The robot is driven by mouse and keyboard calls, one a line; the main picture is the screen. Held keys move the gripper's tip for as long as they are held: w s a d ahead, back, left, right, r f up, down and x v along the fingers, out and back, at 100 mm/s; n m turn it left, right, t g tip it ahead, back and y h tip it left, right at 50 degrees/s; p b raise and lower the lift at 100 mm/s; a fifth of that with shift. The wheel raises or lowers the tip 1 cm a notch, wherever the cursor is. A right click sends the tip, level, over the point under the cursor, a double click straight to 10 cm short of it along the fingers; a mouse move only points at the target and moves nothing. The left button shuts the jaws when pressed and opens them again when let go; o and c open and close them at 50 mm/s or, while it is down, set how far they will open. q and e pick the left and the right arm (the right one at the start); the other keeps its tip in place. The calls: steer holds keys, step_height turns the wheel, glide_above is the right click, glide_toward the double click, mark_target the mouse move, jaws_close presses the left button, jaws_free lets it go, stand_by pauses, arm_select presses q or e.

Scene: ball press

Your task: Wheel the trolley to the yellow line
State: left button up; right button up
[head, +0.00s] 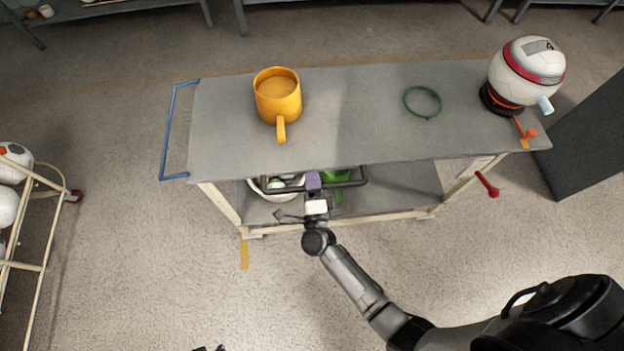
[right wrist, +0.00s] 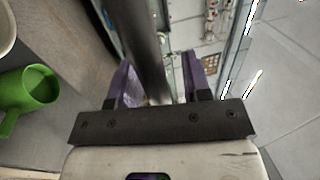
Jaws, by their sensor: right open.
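The trolley (head: 350,140) has a grey top, a lower shelf and pale legs, with a blue handle (head: 174,130) at its left end. A dark bar (head: 345,183) runs along its near side below the top. My right gripper (head: 313,181), with purple fingers, is at this bar. In the right wrist view the bar (right wrist: 147,50) passes between the open fingers (right wrist: 160,82); contact cannot be told. A short yellow strip (head: 245,253) lies on the floor by the trolley's near left leg. My left gripper cannot be made out.
On the trolley's top are a yellow mug (head: 278,95), a green ring (head: 422,102) and a white-red round device (head: 527,75). A green cup (right wrist: 28,92) shows beside the gripper. A ball rack (head: 35,220) stands left, a dark panel (head: 585,135) right. Floor in front is clear.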

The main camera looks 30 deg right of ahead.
steer(key=v, duration=1.3)
steer(key=shift+s+a+p, duration=0.25)
steer(key=shift+s+p, duration=0.05)
steer(key=shift+f, duration=0.15)
